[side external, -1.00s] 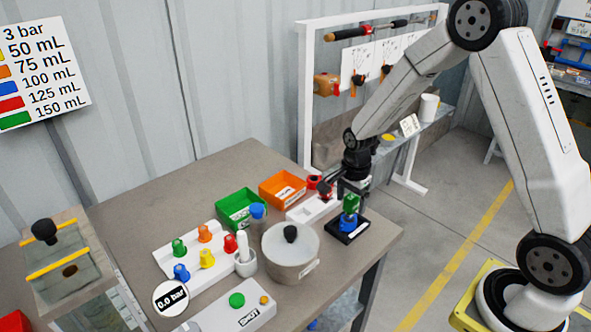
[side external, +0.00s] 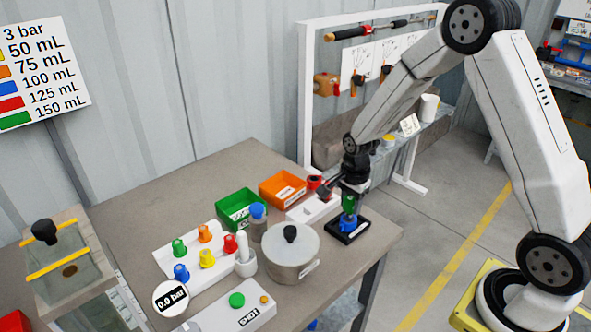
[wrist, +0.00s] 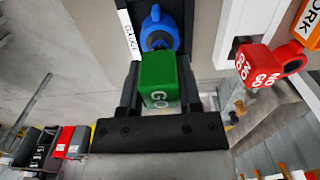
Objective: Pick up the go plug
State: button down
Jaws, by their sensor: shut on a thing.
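The go plug (wrist: 158,78) is a green block marked GO. In the wrist view it sits between the two dark fingers of my gripper (wrist: 160,88), which is shut on it. In the side view the green plug (side external: 349,206) shows just below my gripper (side external: 350,193), above a blue part (side external: 348,223) on a black base (side external: 345,236). The blue part also shows in the wrist view (wrist: 160,30), beside a GAUGE label. Whether the plug still touches the blue part or base is hard to tell.
A red NO GO block (wrist: 262,66) is close by on a white holder. Orange (side external: 283,188) and green (side external: 241,208) bins and a round grey pot (side external: 290,255) stand to the left. The table's right edge is near the black base.

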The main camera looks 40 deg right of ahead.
jog(key=shift+r, duration=0.2)
jog(key=shift+r, duration=0.85)
jog(key=s+a+r, duration=0.2)
jog(key=s+r, duration=0.9)
jog(key=s, duration=0.2)
jog(key=shift+s, duration=0.4)
jog(key=shift+a, duration=0.1)
jog(key=shift+w, duration=0.15)
